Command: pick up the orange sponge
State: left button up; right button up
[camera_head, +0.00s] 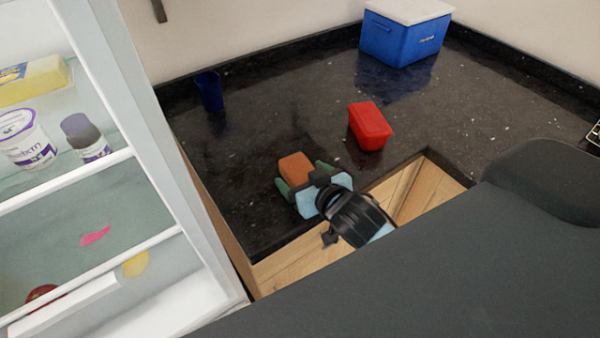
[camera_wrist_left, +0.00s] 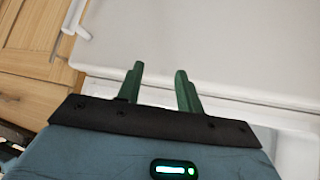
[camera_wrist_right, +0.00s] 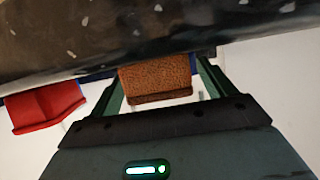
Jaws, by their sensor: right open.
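The orange sponge (camera_head: 296,168) is a small block on the black granite counter, near its front edge. My right gripper (camera_head: 302,182) is open, with one green finger on each side of the sponge. In the right wrist view the sponge (camera_wrist_right: 157,76) shows between the spread fingers, with a visible gap to the right finger; whether the left finger touches it is unclear. My left gripper (camera_wrist_left: 159,72) is not in the head view. In the left wrist view its fingers stand apart with nothing between them, facing a white surface.
A red container (camera_head: 370,126) stands behind and right of the sponge. A dark blue cup (camera_head: 209,92) is at the back left, and a blue cooler with a white lid (camera_head: 402,38) at the back. An open fridge (camera_head: 190,200) with food borders the counter on the left.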

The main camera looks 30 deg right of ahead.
pick_arm(q)
jog(key=shift+s, duration=0.1)
pick_arm(e)
jog(key=c, duration=1)
jog(key=shift+c, duration=0.2)
pick_arm(q)
jog(key=shift+d, duration=0.1)
